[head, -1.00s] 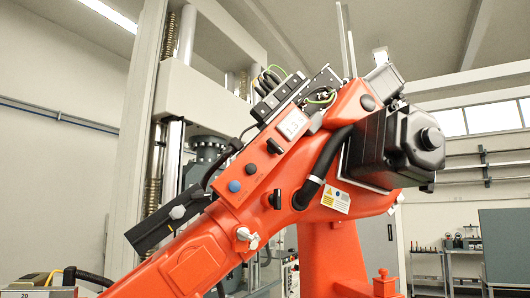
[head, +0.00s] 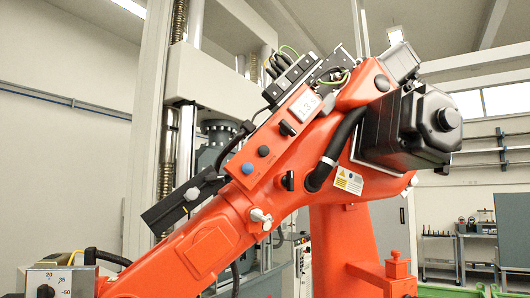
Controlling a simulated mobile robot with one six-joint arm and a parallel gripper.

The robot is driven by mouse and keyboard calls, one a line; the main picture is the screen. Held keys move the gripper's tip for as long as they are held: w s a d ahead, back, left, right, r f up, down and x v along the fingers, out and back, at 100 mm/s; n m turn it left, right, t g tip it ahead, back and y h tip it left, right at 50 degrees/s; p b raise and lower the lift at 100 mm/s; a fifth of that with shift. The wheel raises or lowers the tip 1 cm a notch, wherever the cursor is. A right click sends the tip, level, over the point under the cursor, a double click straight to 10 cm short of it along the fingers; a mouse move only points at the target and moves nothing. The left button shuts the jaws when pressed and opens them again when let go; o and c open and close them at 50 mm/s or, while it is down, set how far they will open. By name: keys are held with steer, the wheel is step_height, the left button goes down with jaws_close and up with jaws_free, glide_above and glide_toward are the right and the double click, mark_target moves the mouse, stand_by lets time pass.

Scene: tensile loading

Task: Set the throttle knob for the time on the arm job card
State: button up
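A white card (head: 304,106) is fixed to the upper arm of a large orange industrial arm (head: 215,245). It seems to read 1.3, with a small unit that is hard to make out. At the bottom left, a pale box (head: 68,279) carries a dial marked 20, 35 and 60. Its black knob (head: 46,291) is cut by the picture's lower edge, so its setting cannot be read. The orange arm's panel also has a black knob (head: 263,152) and a blue knob (head: 247,168). No throttle label is legible on any of them. My gripper is not in view.
A tall grey load frame (head: 215,85) stands behind the orange arm. A black strip with a light grey knob (head: 192,194) juts out left of the arm. A black motor housing (head: 412,125) sticks out right. A tool cart (head: 437,258) stands far back right.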

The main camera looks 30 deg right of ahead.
jaws_close()
stand_by(1.3)
